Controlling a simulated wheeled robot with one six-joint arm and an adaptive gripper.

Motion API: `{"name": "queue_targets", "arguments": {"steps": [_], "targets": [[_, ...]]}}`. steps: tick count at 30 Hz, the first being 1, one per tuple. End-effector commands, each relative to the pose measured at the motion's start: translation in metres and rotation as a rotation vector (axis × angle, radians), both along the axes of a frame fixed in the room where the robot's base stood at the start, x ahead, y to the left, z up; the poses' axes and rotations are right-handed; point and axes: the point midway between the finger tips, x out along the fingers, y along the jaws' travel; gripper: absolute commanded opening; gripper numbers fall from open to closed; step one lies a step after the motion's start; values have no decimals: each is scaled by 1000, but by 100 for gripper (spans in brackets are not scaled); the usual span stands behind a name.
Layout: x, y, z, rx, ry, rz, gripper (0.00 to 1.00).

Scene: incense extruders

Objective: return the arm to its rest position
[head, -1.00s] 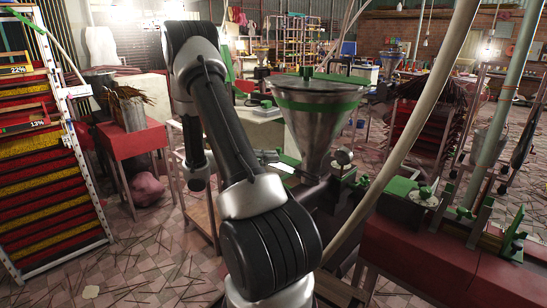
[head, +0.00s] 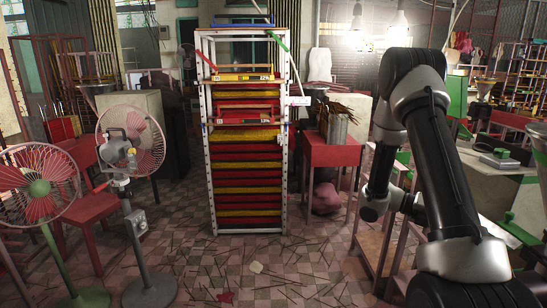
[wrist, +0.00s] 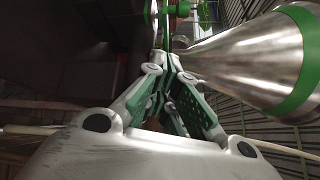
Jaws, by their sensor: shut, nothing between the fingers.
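My arm (head: 437,150) stands folded at the right of the head view, its upper link rising to an elbow and a lower link reaching down to the bottom edge. My gripper is not visible in that view. In the wrist view my gripper (wrist: 170,68) shows its green-padded fingers closed together at the tips, with nothing held between them. A shiny metal hopper with a green band (wrist: 245,65) fills the upper right of the wrist view, close beside the fingers. I cannot tell the exact gap.
A tall rack of red and yellow trays (head: 245,190) stands mid-view. Two fans, one green (head: 40,188) and one grey (head: 138,222), stand at left. A red table (head: 330,152) holds a bundle of sticks. Scattered sticks lie on the open tiled floor (head: 250,255) in front.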

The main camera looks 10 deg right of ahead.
Motion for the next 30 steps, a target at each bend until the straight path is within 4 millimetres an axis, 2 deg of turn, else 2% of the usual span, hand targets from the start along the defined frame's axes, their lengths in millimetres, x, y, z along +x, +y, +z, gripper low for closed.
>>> {"name": "queue_targets", "arguments": {"steps": [2, 4, 7, 11, 17, 21, 26, 30], "targets": [[-18, 10, -14, -58, -126, -78, 0], [-33, 20, -20, -122, -263, -164, 0], [-50, 40, -18, -230, -483, -307, 0], [-62, 70, -7, -366, -764, -507, 0], [-68, 122, 19, -536, -1177, -866, 0], [-66, 160, 43, -593, -1428, -1157, 0], [-64, 199, 76, -553, -1630, -1461, 0], [-68, 226, 107, -414, -1752, -1649, 0]]}}
